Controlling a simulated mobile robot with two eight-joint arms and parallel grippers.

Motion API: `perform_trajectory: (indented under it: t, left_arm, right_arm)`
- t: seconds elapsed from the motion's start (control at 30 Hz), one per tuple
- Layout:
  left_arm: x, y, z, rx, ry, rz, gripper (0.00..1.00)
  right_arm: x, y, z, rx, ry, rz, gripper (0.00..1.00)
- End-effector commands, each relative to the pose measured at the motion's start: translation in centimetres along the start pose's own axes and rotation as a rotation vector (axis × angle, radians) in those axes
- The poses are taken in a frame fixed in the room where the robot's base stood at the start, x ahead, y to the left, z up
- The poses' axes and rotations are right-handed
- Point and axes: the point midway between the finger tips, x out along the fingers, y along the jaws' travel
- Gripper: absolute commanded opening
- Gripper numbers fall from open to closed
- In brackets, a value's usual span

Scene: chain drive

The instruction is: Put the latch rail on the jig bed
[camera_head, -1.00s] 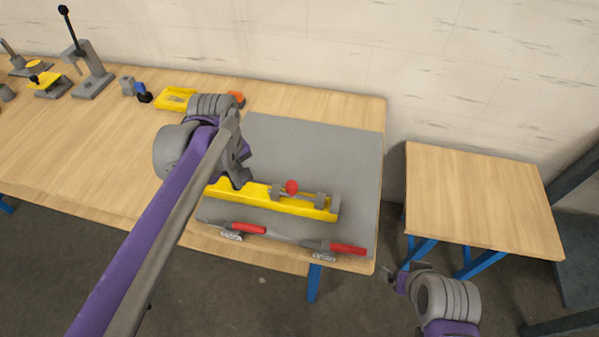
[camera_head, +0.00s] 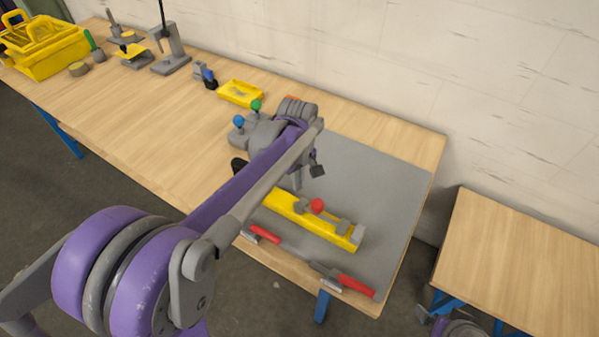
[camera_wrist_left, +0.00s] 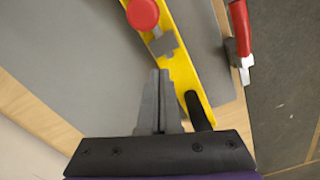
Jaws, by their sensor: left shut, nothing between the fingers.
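The latch rail, a long yellow bar (camera_head: 288,207) with a red ball knob (camera_head: 317,206) and grey latch parts, lies along the front part of the grey jig bed (camera_head: 385,180). It crosses the left wrist view (camera_wrist_left: 187,75), with the red knob at the top and a black cylinder near its lower end. My left gripper (camera_head: 299,182) is just behind the rail over the grey surface. In the left wrist view its fingers (camera_wrist_left: 158,78) are together and empty beside the rail. My right gripper (camera_head: 423,315) is small at the lower edge, its jaws unclear.
Two red-handled clamps (camera_head: 262,234) (camera_head: 356,285) stand along the front edge. Blue (camera_head: 238,120) and green (camera_head: 256,105) knobs show behind my left arm. A yellow tray (camera_head: 241,93), presses and a yellow crate (camera_head: 48,50) stand farther left. A separate table (camera_head: 525,245) is at right.

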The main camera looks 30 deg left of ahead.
Motion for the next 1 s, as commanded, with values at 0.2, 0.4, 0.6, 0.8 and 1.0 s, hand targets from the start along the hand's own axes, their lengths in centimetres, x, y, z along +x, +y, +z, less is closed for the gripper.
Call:
perform_trajectory:
  t: [0.2, 0.4, 0.6, 0.8, 1.0]
  left_arm:
    - [2.9, 0.1, 1.4, 0.005, 0.000, 0.001, 0.00]
    - [2.9, 0.0, 3.5, 0.003, 0.001, 0.000, 0.00]
    - [3.0, 0.0, 4.0, 0.001, 0.001, 0.000, 0.00]
    - [3.0, 0.0, 4.0, 0.000, 0.000, 0.000, 0.00]
    - [3.0, 0.0, 6.3, 0.006, -0.001, 0.000, 0.00]
  right_arm:
    - [-0.1, 0.0, -0.1, 0.000, 0.001, 0.000, 0.92]
    - [-0.4, 0.0, -0.4, 0.000, 0.004, 0.000, 0.92]
    - [-0.5, 0.0, -0.5, 0.000, 0.004, 0.000, 0.92]
    - [-0.4, 0.0, -0.5, 0.000, 0.004, 0.000, 0.92]
    - [-0.3, 0.0, -0.3, 0.000, 0.002, 0.000, 0.92]
